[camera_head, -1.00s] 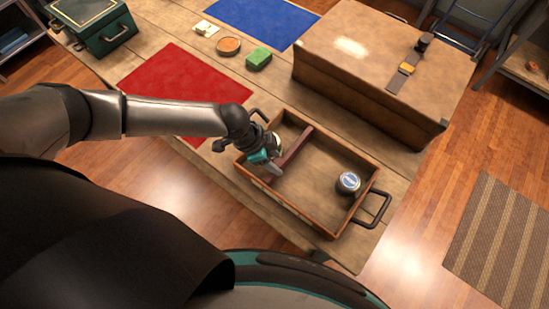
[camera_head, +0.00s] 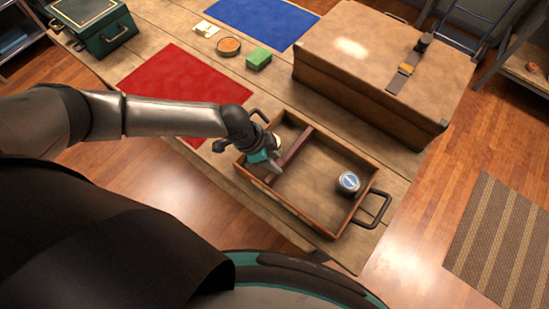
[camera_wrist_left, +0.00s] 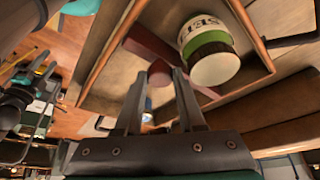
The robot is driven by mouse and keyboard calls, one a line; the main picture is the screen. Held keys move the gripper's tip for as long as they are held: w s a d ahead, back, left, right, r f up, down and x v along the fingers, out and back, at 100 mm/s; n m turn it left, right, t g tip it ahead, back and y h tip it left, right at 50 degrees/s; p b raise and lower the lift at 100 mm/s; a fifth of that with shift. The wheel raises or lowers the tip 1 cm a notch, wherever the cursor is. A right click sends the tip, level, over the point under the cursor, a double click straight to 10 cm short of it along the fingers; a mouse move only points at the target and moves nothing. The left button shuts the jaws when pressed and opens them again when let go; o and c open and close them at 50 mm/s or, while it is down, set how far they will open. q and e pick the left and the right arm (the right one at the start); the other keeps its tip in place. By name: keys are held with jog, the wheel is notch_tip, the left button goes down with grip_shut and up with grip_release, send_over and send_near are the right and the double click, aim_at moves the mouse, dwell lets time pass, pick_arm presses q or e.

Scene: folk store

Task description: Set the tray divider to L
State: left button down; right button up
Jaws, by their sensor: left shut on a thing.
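A shallow wooden tray (camera_head: 292,209) with dark handles lies on the bench near its front edge. A dark red divider (camera_head: 296,146) crosses it left of the middle, leaving a narrow left compartment and a wide right one. My left gripper (camera_head: 274,169) is at the divider's near part; in the left wrist view its fingers (camera_wrist_left: 160,75) are shut around a small reddish knob on the divider (camera_wrist_left: 145,45). A white and green can (camera_wrist_left: 206,52) is in the tray, partly hidden by my gripper in the head view. A blue-labelled tin (camera_head: 348,183) is in the right compartment.
A large brown case (camera_head: 370,80) stands close behind the tray. A red mat (camera_head: 170,85), blue mat (camera_head: 265,22), green block (camera_head: 258,59), round orange-brown dish (camera_head: 228,46) and green box (camera_head: 95,25) lie farther back or left.

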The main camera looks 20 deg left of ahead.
dwell(0.8)
pick_arm(q)
jog(key=s+d+p, duration=0.1)
jog(key=d, duration=0.2)
jog(key=s+d+p, duration=0.1)
jog(key=d, duration=0.3)
jog(key=s+d+p, duration=0.2)
jog(key=d, duration=0.1)
jog(key=shift+d+r, duration=0.1)
jog(key=shift+d, duration=0.25)
jog(key=shift+s+d, duration=0.15)
jog(key=shift+d, duration=0.4)
jog(key=c, duration=0.8)
grip_release()
jog(key=shift+d, duration=0.1)
jog(key=shift+o, duration=0.2)
